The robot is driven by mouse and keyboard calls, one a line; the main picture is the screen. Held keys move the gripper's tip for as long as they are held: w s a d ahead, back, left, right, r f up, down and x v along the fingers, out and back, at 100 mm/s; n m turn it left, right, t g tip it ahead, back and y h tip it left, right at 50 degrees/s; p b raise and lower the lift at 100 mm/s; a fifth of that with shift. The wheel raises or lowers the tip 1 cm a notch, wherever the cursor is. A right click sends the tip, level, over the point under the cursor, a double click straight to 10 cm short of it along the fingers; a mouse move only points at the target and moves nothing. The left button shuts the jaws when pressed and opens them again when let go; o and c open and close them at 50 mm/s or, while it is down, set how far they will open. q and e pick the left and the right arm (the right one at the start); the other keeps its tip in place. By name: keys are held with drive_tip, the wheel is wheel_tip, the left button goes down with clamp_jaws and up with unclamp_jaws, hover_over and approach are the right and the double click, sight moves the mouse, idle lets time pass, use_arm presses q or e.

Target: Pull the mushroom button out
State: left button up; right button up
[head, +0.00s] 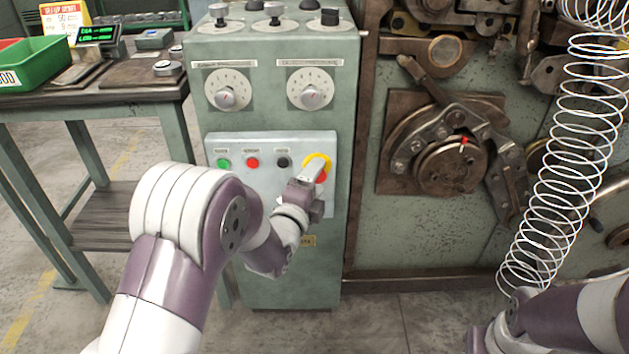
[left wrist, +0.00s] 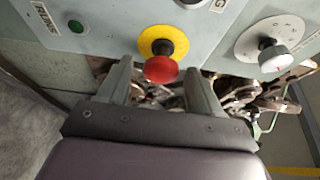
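The mushroom button (left wrist: 161,69) has a red head on a dark stem with a yellow ring behind it. In the left wrist view it stands out from the grey panel, between the two fingers of my left gripper (left wrist: 160,85). The fingers are apart, with a gap on each side of the red head. In the head view my left gripper (head: 308,180) is at the panel's right side and covers part of the button (head: 321,176) and its yellow ring. My right arm enters at the lower right; its gripper is not clearly visible.
The button panel (head: 237,180) also carries a green button (head: 223,163), a red button (head: 252,162) and a black button (head: 283,162). Two dials sit above. A coiled spring (head: 572,140) hangs at the right. A workbench with a green bin (head: 35,65) stands left.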

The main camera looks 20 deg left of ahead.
use_arm(q)
drive_tip(key=shift+s, duration=0.1)
drive_tip(key=s+a+p, duration=0.1)
drive_tip(key=s+p, duration=0.1)
drive_tip(key=s, duration=1)
drive_tip(key=shift+s+a, duration=0.2)
drive_tip(key=shift+s, duration=0.05)
